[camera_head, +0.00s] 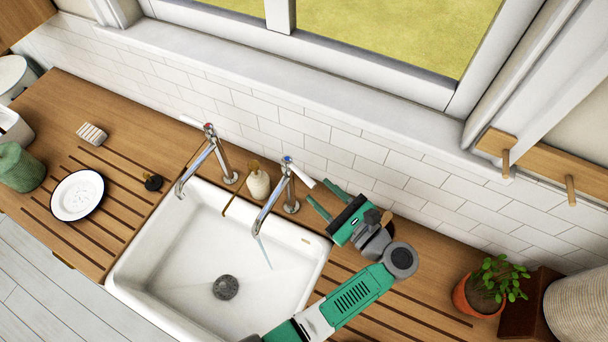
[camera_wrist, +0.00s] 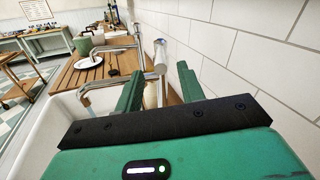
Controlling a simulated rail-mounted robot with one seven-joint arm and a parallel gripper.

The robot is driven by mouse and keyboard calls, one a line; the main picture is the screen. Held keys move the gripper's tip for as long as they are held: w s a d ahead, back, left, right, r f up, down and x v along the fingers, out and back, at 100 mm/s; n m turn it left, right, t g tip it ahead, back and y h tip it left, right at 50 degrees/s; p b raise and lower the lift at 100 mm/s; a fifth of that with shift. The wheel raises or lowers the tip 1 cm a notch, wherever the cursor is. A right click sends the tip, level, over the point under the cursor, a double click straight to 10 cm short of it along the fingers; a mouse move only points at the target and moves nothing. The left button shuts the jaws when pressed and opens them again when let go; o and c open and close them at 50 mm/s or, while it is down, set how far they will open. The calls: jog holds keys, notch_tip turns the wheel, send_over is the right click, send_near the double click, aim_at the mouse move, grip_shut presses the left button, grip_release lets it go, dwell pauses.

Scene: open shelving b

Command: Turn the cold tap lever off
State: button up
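The cold tap (camera_head: 291,188) is chrome with a blue mark on top and stands at the right back of the sink. Its white lever (camera_head: 302,176) points right, towards my gripper. A thin stream of water (camera_head: 263,253) runs from its spout into the sink. My gripper (camera_head: 324,193) is open and empty, just right of the lever's end. In the wrist view the lever end (camera_wrist: 160,52) appears between and beyond the two green fingers of my gripper (camera_wrist: 158,78). I cannot tell whether they touch it.
The white sink (camera_head: 150,252) lies below the taps. The hot tap (camera_head: 226,165), marked red, stands left, with a soap bottle (camera_head: 258,185) between. A tiled wall (camera_head: 345,150) is close behind. A potted plant (camera_head: 490,285) stands right; a plate (camera_head: 77,195) lies left.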

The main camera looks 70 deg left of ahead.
aim_at(291, 165)
jog(key=p+x, duration=0.1)
jog(key=x, duration=0.6)
grip_shut()
